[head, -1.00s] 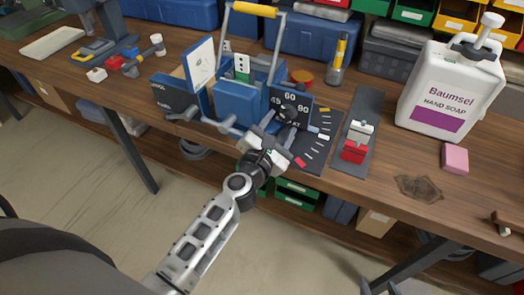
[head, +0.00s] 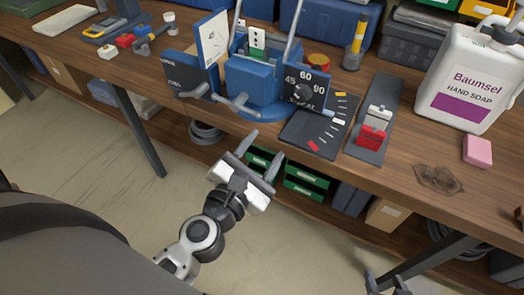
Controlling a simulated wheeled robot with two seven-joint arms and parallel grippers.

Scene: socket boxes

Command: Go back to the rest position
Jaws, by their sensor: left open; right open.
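My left gripper (head: 263,150) is open and empty. It hangs in front of the workbench (head: 225,135) edge, below the blue device, with its fingers pointing up toward the bench and apart from the device. My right gripper (head: 384,281) shows only as fingertips at the bottom edge, open, with the rest out of view. The blue device (head: 250,85) stands on the bench with a dial (head: 304,91) marked 45, 60 and 90, a white gauge panel (head: 212,38) and grey lever handles (head: 237,104).
A dark pad with a red and white switch (head: 372,135), a soap jug (head: 470,85) and a pink block (head: 477,151) are on the bench to the right. Green bins (head: 306,178) sit beneath it. A bench leg (head: 140,135) stands left of my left gripper; floor in front is open.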

